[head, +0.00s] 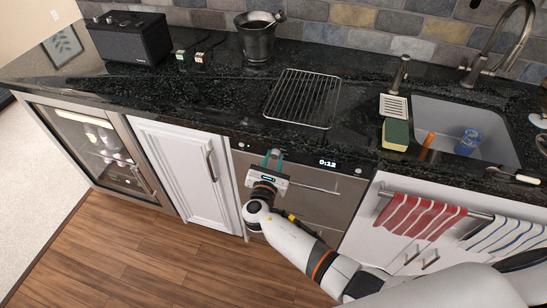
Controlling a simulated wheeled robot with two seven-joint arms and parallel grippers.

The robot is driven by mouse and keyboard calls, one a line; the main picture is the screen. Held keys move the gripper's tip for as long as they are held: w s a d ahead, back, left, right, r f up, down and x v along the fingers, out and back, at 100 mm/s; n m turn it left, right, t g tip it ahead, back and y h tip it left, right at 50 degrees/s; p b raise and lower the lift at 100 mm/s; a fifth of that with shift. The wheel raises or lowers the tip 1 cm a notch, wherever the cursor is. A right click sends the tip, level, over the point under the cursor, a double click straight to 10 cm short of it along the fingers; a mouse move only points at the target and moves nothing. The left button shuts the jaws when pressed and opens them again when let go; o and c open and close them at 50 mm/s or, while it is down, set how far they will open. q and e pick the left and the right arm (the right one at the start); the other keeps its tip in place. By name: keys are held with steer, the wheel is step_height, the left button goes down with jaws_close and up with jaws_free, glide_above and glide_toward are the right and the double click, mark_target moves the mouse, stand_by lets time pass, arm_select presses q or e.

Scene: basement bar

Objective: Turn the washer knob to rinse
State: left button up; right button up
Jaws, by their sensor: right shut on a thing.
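The washer (325,208) is a steel-fronted machine under the counter, with a dark control panel along its top edge. A lit display (328,162) on the panel reads 0:12. My right gripper (273,155) reaches up to the panel left of the display. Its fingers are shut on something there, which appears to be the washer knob. The fingers hide most of the knob, so its pointer and the rinse mark cannot be read. My left gripper is not in view.
The black counter (225,105) overhangs just above my right gripper. A wire rack (303,97), a metal pot (256,40) and a sponge (395,134) rest on it. A sink (455,115) is at right. Towels (420,215) hang right of the washer. Wooden floor lies below.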

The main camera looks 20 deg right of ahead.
stand_by(0.4)
steer(key=o, duration=1)
steer(key=v, duration=1.2)
steer(key=shift+b, duration=0.4)
